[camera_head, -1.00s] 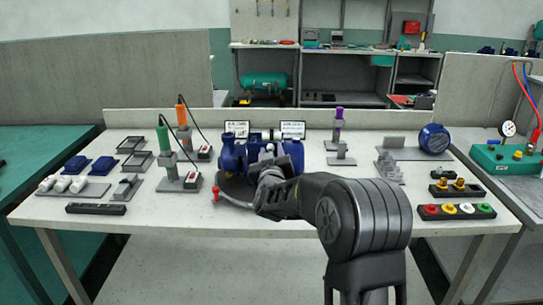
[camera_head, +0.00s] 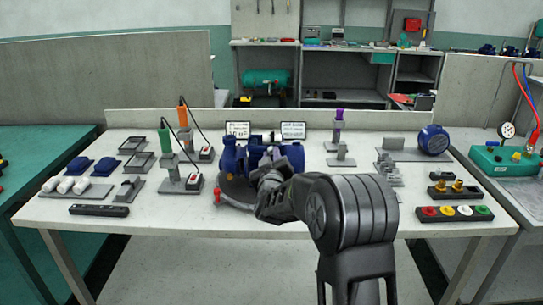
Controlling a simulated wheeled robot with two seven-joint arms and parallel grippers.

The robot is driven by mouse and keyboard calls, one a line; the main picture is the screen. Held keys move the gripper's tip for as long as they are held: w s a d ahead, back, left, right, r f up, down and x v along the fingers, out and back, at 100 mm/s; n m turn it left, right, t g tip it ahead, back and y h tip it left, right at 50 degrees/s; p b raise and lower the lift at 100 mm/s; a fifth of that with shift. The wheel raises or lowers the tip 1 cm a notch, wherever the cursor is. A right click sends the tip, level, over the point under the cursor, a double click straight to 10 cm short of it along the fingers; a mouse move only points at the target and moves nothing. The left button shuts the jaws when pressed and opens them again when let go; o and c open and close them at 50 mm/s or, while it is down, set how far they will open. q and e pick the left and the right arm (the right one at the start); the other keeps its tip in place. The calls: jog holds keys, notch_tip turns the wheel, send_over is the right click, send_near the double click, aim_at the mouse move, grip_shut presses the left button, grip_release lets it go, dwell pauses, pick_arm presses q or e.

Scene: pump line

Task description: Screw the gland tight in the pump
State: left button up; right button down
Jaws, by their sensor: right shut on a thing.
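The blue pump (camera_head: 232,157) stands on a dark round base near the middle of the table. My right gripper (camera_head: 267,163) is at the front of the pump, between its two blue ends. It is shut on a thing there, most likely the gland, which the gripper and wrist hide. I cannot tell how far the gland sits in the pump. My right arm comes in from the lower right and covers part of the pump's front. My left gripper is not in view.
Green and orange-handled tools (camera_head: 163,139) stand left of the pump, with cables. Grey trays and white and blue parts lie further left. A purple-topped tool (camera_head: 338,123) stands behind right. A rack of coloured caps (camera_head: 455,213) and a blue round part (camera_head: 433,140) are at right.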

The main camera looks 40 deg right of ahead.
dwell(0.5)
jog(key=m+b, duration=0.3)
jog(key=shift+r+m, duration=0.1)
jog(key=shift+m, duration=0.2)
jog(key=shift+b, duration=0.3)
jog(key=shift+m+b, duration=0.5)
jog(key=shift+b, duration=0.05)
